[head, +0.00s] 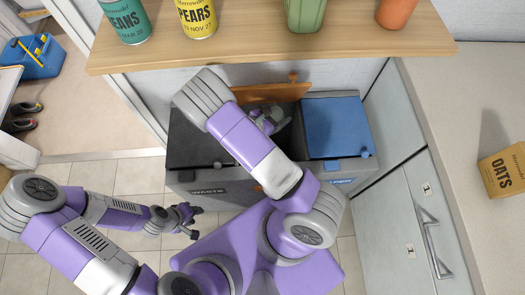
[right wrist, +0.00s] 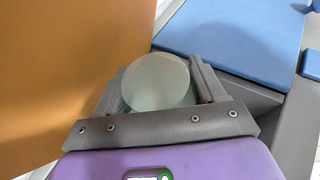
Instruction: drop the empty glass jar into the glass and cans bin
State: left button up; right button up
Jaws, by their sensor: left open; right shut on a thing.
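My right gripper (head: 270,122) is shut on the glass jar (right wrist: 157,82), a pale, see-through greenish round shape between its fingers in the right wrist view. In the head view the jar (head: 280,114) shows only in part, over the middle compartment of the bin unit. That compartment's orange-brown lid (head: 262,92) stands raised at the back, and it also fills the left of the right wrist view (right wrist: 65,70). I cannot read a label on the middle bin; my right arm covers its front. My left gripper (head: 188,219) is open and empty, low over the floor.
The black-lidded bin (head: 190,142) marked WASTE is closed on the left. The blue-lidded bin (head: 335,127) is closed on the right. A wooden shelf (head: 270,47) with cans and pots overhangs the back. A counter with an oats box (head: 505,170) stands right.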

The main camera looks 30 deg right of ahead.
jog(key=shift+s+f+b, duration=0.15)
jog(key=shift+f+b, duration=0.15)
jog(key=shift+f, duration=0.2)
notch_tip(320, 180, down, 4)
jog(key=b, duration=0.3)
jog(key=shift+f+b, duration=0.25)
jog(key=shift+b, duration=0.15)
jog(key=o, duration=1.3)
jog(key=shift+c, duration=0.2)
jog(key=p+v, duration=0.2)
jog(key=v, duration=0.5)
jog(key=shift+a+r+p, duration=0.2)
jog(key=shift+a+p, duration=0.05)
jog(key=shift+p, duration=0.1)
